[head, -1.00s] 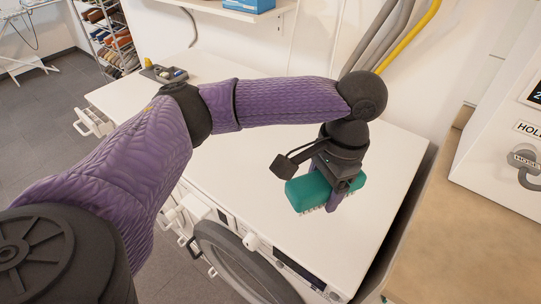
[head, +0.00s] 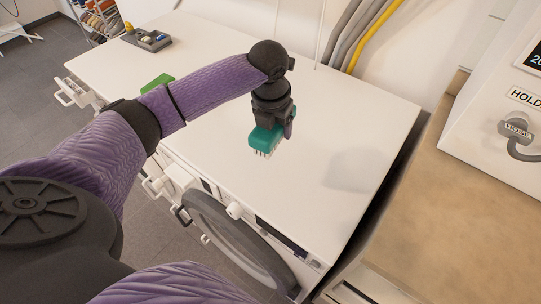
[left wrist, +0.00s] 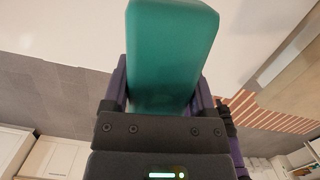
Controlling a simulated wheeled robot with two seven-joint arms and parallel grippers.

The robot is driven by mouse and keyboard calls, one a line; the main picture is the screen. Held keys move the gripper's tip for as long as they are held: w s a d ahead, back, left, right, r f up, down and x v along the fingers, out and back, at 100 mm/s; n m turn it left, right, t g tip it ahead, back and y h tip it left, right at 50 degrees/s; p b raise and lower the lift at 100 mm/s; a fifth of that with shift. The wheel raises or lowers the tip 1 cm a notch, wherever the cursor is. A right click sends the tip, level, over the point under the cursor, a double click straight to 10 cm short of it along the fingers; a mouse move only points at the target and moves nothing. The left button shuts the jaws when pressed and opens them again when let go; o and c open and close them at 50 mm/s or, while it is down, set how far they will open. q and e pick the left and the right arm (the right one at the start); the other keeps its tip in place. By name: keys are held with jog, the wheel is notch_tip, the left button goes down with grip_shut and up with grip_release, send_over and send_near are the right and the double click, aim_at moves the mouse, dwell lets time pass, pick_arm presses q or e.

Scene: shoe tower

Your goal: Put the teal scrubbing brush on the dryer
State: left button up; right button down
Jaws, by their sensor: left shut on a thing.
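The teal scrubbing brush (head: 264,138) is held by my left gripper (head: 288,132) over the front part of the white dryer top (head: 330,135). Its pale bristles point down. A faint shadow lies on the top to the right of it, and the brush appears to be above the surface, though the exact height is hard to tell. In the left wrist view the brush (left wrist: 170,50) fills the space between the two fingers. My right gripper is not in view.
A green object (head: 158,82) lies on the top behind my left arm. A grey tray (head: 148,40) with small items stands at the far left. A beige counter (head: 440,200) with a white hose panel is at the right. The middle and right of the top are clear.

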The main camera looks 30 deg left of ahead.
aim_at(272, 162)
pick_arm(q)
jog(key=shift+a+f+m, duration=0.2)
jog(key=shift+a+m, duration=0.15)
jog(key=shift+m, duration=0.25)
jog(key=shift+a+f+m, duration=0.1)
jog(key=shift+f+m, duration=0.15)
jog(key=shift+m, duration=0.05)
notch_tip(272, 162, down, 10)
jog(key=b, duration=0.3)
jog(key=shift+r, duration=0.2)
jog(key=o, duration=1.1)
jog(key=shift+f, duration=0.1)
jog(key=r+p, duration=0.1)
jog(key=r, duration=0.3)
jog(key=s+r+p, duration=0.1)
jog(key=r, duration=0.2)
jog(key=r+p, duration=0.2)
jog(key=r, duration=0.2)
jog(key=shift+s+a+r, duration=0.1)
jog(key=shift+s+r, duration=0.15)
jog(key=shift+r, duration=0.1)
jog(key=shift+s+r, duration=0.1)
jog(key=shift+r, duration=0.15)
